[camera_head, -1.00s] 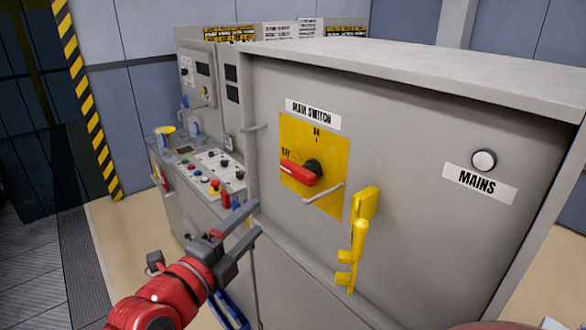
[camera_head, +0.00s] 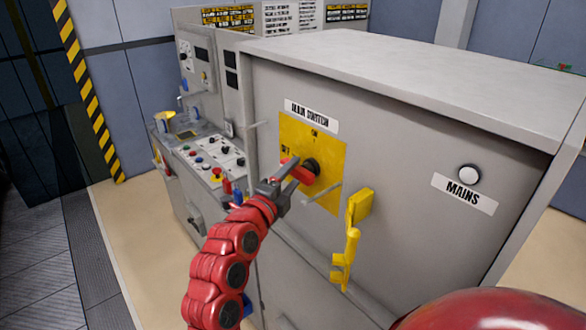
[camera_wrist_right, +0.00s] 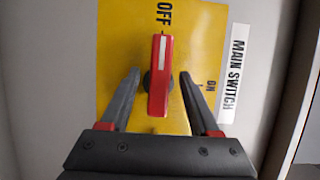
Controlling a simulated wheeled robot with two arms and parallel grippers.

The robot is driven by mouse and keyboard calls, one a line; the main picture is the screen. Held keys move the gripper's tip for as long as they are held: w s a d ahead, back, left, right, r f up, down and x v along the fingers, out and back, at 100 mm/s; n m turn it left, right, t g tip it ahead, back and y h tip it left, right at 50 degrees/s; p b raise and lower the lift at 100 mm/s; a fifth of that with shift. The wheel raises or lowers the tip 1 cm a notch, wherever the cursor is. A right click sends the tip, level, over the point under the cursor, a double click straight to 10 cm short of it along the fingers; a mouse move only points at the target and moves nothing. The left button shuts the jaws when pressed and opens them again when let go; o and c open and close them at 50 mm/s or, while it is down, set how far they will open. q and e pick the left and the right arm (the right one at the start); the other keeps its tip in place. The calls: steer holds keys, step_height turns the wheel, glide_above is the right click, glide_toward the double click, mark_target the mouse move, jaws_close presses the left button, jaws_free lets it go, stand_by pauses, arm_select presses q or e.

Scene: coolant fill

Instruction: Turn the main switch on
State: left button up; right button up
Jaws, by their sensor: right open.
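The main switch has a red handle (camera_head: 308,174) on a black hub, mounted on a yellow plate (camera_head: 328,151) marked OFF and ON. In the right wrist view the red handle (camera_wrist_right: 159,88) points to OFF, and ON is to its right. My right gripper (camera_head: 295,172) is at the handle, in front of the plate. In the right wrist view the open fingers (camera_wrist_right: 160,78) stand on either side of the handle, with gaps visible on both sides. My left gripper is not in view.
A yellow latch-like part (camera_head: 354,235) hangs on the panel below right of the switch. A white round MAINS lamp (camera_head: 469,174) is on the right. A control desk (camera_head: 205,155) stands at the left.

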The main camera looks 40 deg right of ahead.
steer(key=shift+w+d, duration=0.1)
steer(key=shift+d, duration=0.15)
jaws_close()
stand_by(0.3)
